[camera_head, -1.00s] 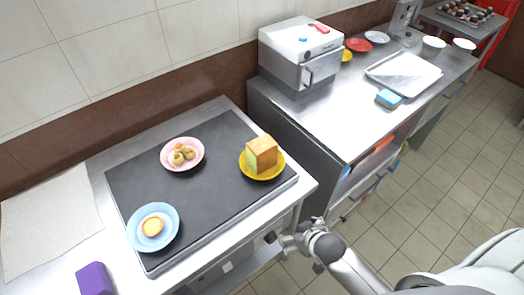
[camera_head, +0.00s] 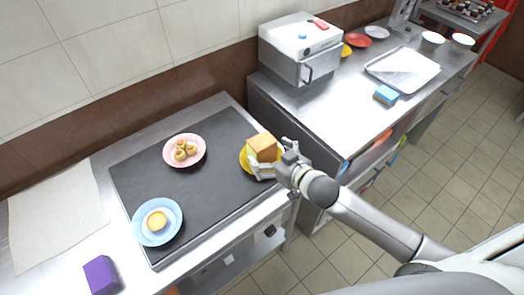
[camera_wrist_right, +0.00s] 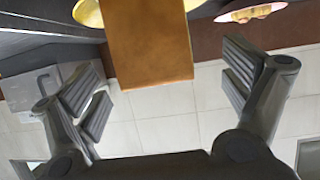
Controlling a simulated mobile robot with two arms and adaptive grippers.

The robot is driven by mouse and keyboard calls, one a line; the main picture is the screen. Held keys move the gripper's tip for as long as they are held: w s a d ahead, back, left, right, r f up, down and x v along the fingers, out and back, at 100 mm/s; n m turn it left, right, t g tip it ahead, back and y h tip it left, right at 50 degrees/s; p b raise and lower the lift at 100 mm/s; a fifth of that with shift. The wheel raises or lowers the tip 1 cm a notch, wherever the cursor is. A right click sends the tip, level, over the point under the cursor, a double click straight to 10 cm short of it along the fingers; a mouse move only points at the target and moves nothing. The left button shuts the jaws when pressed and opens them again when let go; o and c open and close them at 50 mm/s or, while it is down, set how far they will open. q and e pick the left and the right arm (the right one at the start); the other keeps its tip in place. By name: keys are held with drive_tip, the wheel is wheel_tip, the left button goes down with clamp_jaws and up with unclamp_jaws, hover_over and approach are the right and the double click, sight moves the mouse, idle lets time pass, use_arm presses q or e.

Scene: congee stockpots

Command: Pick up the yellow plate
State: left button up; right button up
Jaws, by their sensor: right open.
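The yellow plate (camera_head: 246,158) lies at the right end of the black griddle mat, with a block of bread (camera_head: 262,146) standing on it. My right gripper (camera_head: 271,166) is open at the plate's front right side and partly hides it. In the right wrist view, the open fingers (camera_wrist_right: 165,90) stand either side of the bread block (camera_wrist_right: 148,45), and the yellow plate (camera_wrist_right: 88,14) shows behind it at the top edge. I cannot tell whether a finger touches the plate. My left gripper is not in view.
On the black griddle mat (camera_head: 190,205) are a pink plate (camera_head: 199,160) with small buns and a blue plate (camera_head: 143,237) with a round pastry. A purple block (camera_head: 100,275) lies at front left. A steel oven (camera_head: 300,50) stands on the counter right of the griddle.

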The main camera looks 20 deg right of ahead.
sight(268, 150)
drive_tip(key=shift+w+a, duration=0.1)
drive_tip(key=shift+w, duration=0.45)
drive_tip(key=x, duration=0.1)
drive_tip(key=p+x, duration=0.1)
drive_tip(key=x, duration=0.1)
drive_tip(key=shift+w+d+f, duration=0.2)
drive_tip(key=shift+w, duration=0.2)
drive_tip(key=shift+w+a+f+p, duration=0.15)
drive_tip(key=shift+w+f+p, duration=0.05)
drive_tip(key=shift+w+p, duration=0.1)
drive_tip(key=c, duration=1.2)
